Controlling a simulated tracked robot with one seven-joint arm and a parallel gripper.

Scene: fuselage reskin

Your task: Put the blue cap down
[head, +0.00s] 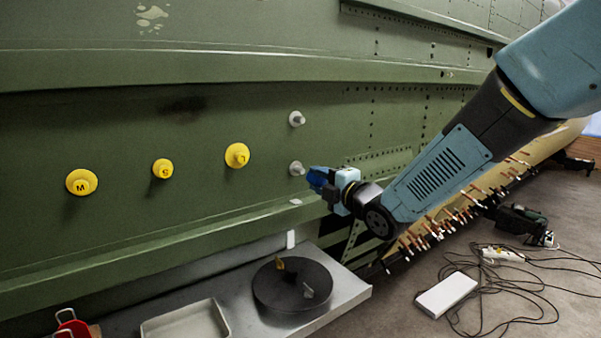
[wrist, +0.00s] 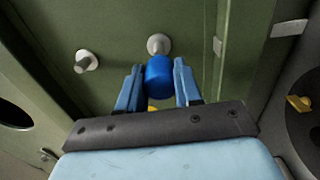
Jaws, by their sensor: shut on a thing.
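The blue cap (wrist: 159,77) is between the two blue fingers of my gripper (wrist: 158,84) in the wrist view. My gripper is shut on it. In the head view my gripper (head: 322,181) is close to the green fuselage panel, beside the lower grey peg (head: 296,168). In the wrist view a grey peg (wrist: 159,44) shows just beyond the cap. I cannot tell whether the cap touches that peg. A small yellow patch shows below the cap, mostly hidden by my gripper.
An upper grey peg (head: 297,118) and yellow caps marked M (head: 81,182), S (head: 162,169) and L (head: 237,155) are on the panel. Below, a grey shelf (head: 352,292) bears a dark round disc (head: 270,291) and a shallow tray (head: 186,322). Cables lie on the floor at right.

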